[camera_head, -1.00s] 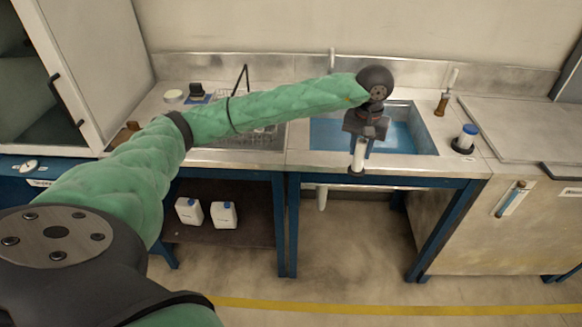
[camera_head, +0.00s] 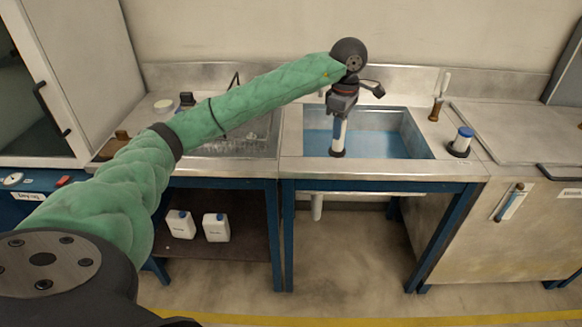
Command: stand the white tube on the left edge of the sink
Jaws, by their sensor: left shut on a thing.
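The white tube (camera_head: 339,133) is upright, with a dark lower end, in my left gripper (camera_head: 341,112). The gripper points down and is shut on the tube's upper part. In the head view the tube stands in front of the left part of the blue-floored sink (camera_head: 385,143), its lower end close to the front rim. I cannot tell whether that end touches anything. The sink's left edge (camera_head: 291,133) is bare, to the left of the tube. My right gripper is not in view.
A blue-capped white container in a dark base (camera_head: 461,142) stands right of the sink. A brown, white-handled item (camera_head: 437,108) is behind it. A wire rack area (camera_head: 235,135) lies left of the sink, partly behind my arm. White jugs (camera_head: 216,227) stand on the shelf below.

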